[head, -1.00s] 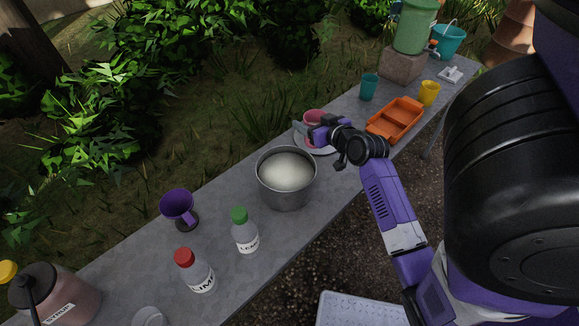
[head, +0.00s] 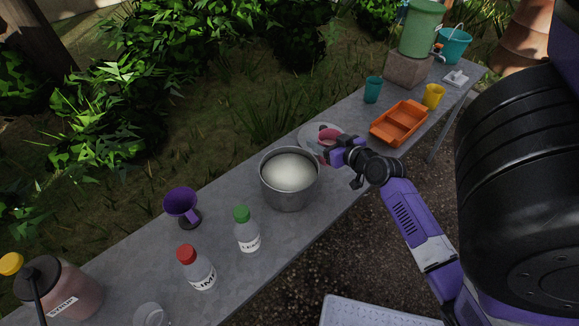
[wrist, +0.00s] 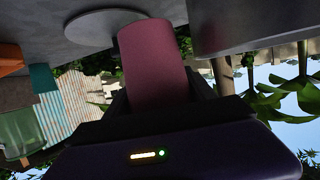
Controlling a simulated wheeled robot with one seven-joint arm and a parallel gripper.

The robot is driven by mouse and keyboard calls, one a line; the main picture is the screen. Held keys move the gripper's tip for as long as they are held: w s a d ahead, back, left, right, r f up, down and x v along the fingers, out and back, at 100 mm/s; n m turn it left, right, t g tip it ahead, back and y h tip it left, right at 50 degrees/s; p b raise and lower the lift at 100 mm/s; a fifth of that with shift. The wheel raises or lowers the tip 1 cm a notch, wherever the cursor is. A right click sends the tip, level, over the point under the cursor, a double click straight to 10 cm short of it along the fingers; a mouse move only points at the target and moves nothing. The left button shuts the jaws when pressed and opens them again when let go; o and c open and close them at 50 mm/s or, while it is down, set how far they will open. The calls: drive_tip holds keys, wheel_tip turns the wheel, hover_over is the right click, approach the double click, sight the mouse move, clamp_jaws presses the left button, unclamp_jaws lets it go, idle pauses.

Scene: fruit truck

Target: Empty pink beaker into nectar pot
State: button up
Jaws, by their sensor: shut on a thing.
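The pink beaker (head: 327,136) is held in my gripper (head: 335,147), just to the right of the nectar pot in the head view. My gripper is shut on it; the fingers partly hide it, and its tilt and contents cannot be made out. The beaker (wrist: 154,62) fills the middle of the wrist view, between the dark fingers. The nectar pot (head: 291,196) is a grey metal pot with pale, creamy contents, standing on the table. Its grey side (wrist: 250,28) appears at the right in the wrist view, apart from the beaker.
A pale round plate (head: 308,133) lies behind the beaker. An orange divided tray (head: 399,123), a teal cup (head: 373,89) and a yellow cup (head: 433,96) stand farther right. A green-capped bottle (head: 247,232), a red-capped bottle (head: 197,268) and a purple funnel (head: 181,203) stand left of the pot.

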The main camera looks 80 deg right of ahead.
sight(321, 135)
drive_tip(key=shift+w+a+r+n+g+h+p, duration=0.15)
drive_tip(key=shift+w+a+r+n+p, duration=0.15)
drive_tip(key=shift+r+p, duration=0.55)
drive_tip(key=shift+w+a+r+n+g+h+p, duration=0.15)
drive_tip(key=shift+r+n+p, duration=0.35)
drive_tip(key=shift+p, duration=0.55)
drive_tip(key=shift+w+a, duration=0.1)
drive_tip(key=shift+w+a+r+n+g+h+p, duration=0.35)
drive_tip(key=shift+w+a+n+p, duration=0.15)
drive_tip(key=shift+n, duration=0.2)
drive_tip(key=shift+w+a+r+n+g+h+p, duration=0.3)
drive_tip(key=shift+w+a+n+g+h+p, duration=0.15)
drive_tip(key=shift+n, duration=0.25)
drive_tip(key=shift+w+a+r+n, duration=0.15)
drive_tip(key=shift+w+a+n, duration=0.1)
drive_tip(key=shift+w+n, duration=0.05)
drive_tip(key=shift+w+a+r+n+h+b, duration=0.2)
drive_tip(key=shift+r+n+h+b, duration=0.2)
drive_tip(key=shift+n+b, duration=0.45)
drive_tip(key=shift+f+n+g+h+b, duration=0.3)
drive_tip(key=shift+f+n+b, duration=0.15)
drive_tip(key=shift+b, duration=1.2)
drive_tip(key=shift+r+n+h+b, duration=0.35)
drive_tip(key=shift+n+b, duration=0.25)
drive_tip(key=shift+b, duration=0.3)
